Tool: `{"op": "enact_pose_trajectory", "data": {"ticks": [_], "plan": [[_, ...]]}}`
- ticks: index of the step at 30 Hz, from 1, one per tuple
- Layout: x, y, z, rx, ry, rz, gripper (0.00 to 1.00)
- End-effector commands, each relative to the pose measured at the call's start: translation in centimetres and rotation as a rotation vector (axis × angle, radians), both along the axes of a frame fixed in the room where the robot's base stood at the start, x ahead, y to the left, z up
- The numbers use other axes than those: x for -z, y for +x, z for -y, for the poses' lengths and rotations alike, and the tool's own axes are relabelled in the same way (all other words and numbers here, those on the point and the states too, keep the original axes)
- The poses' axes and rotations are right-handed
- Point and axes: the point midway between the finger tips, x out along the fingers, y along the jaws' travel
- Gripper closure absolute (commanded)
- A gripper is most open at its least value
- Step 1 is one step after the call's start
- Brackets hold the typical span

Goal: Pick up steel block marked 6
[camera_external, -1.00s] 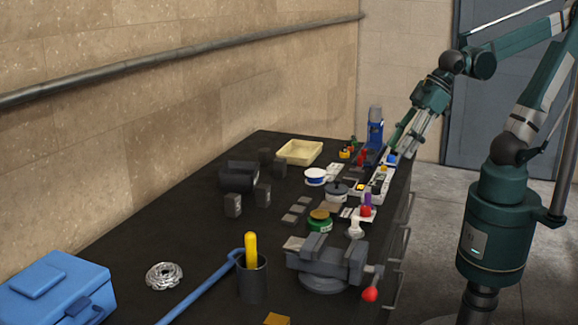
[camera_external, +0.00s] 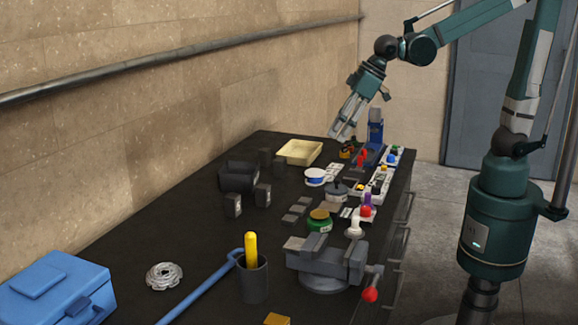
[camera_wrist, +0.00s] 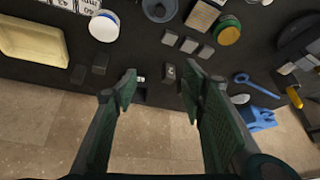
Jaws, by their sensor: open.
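Several dark blocks stand on the black bench, and their numbers are too small to read, so I cannot tell which is marked 6. In the external view, two stand nearer the camera: one block (camera_external: 233,205) and another block (camera_external: 262,194). Two more are farther back: a block (camera_external: 265,156) and a block (camera_external: 280,165). In the wrist view, one block (camera_wrist: 171,74) with a faint pale mark shows between the fingers, nearer the right one. Two others (camera_wrist: 78,74) (camera_wrist: 100,63) lie left of the fingers. My gripper (camera_external: 345,132) is open and empty, raised above the bench; its fingers also show in the wrist view (camera_wrist: 160,82).
A dark box (camera_external: 238,178) stands among the blocks. A cream tray (camera_external: 300,152) is at the back. A blue-based device (camera_external: 375,130), white spool (camera_external: 315,176), flat plates (camera_external: 297,208) and a vise (camera_external: 325,262) line the right side. The wall borders the bench's left.

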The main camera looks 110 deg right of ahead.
Motion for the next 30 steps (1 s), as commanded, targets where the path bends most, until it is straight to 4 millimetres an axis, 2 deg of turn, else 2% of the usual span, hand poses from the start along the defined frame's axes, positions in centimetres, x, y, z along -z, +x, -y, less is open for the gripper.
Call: {"op": "enact_pose_trajectory", "data": {"ticks": [1,15,30], "plan": [[0.0,0.7,1.2,0.016,0.001,-0.003,0.59],[2.1,5.5,10.8,0.145,0.016,-0.035,0.59],[6.4,8.6,22.1,0.284,0.035,-0.067,0.59]]}}
